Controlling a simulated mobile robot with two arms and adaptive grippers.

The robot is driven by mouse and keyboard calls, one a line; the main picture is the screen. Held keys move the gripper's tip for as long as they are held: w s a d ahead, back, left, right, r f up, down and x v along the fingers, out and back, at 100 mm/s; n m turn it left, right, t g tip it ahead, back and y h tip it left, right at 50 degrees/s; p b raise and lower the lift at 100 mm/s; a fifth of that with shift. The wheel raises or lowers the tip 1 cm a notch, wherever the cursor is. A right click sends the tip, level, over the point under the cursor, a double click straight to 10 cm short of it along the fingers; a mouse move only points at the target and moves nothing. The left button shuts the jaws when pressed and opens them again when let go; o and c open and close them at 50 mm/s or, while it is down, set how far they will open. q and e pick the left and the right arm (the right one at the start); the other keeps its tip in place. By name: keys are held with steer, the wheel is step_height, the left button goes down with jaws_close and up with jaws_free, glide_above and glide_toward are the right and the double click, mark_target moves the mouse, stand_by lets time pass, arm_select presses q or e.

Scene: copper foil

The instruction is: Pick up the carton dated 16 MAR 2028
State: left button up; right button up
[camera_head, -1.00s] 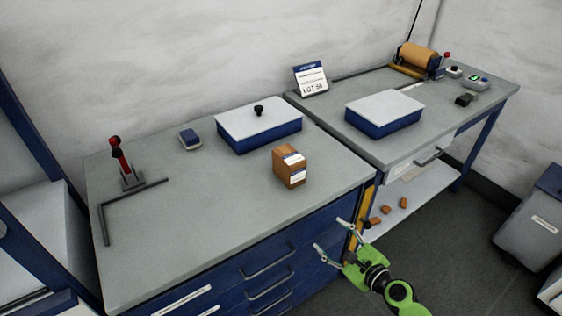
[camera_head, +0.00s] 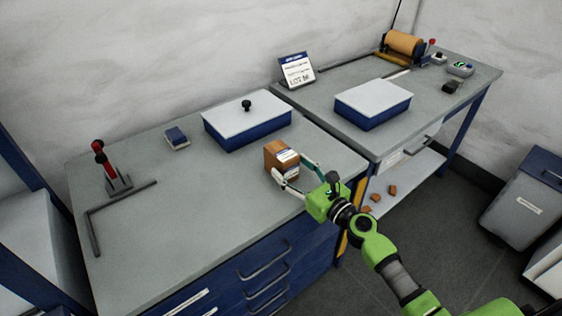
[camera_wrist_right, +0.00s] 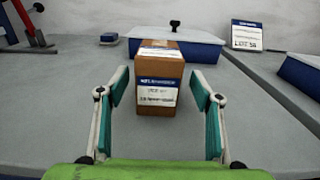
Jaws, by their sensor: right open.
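One brown carton (camera_head: 272,158) with a white and blue label stands upright on the left bench, near its right front part. It also shows in the right wrist view (camera_wrist_right: 159,62), label facing the camera; the date print is too small to read. My right gripper (camera_head: 287,170) is open at the carton's front right, with a fingertip on either side of its near end. In the right wrist view the fingers (camera_wrist_right: 160,90) stand apart, and the carton's lower part lies just ahead between them. I cannot tell whether they touch it. My left gripper is not in view.
A blue box with a white lid and black knob (camera_head: 246,121) stands behind the carton. A second lidded box (camera_head: 372,102) and a LOT sign (camera_head: 297,71) are on the right bench. A red-handled tool (camera_head: 112,168) stands at the left. The left bench's front is clear.

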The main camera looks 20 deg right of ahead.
steer(key=x, duration=0.5)
steer(key=shift+a+f, duration=0.2)
steer(key=shift+c, duration=0.7)
steer(key=c, duration=1.3)
steer(key=shift+r, duration=0.1)
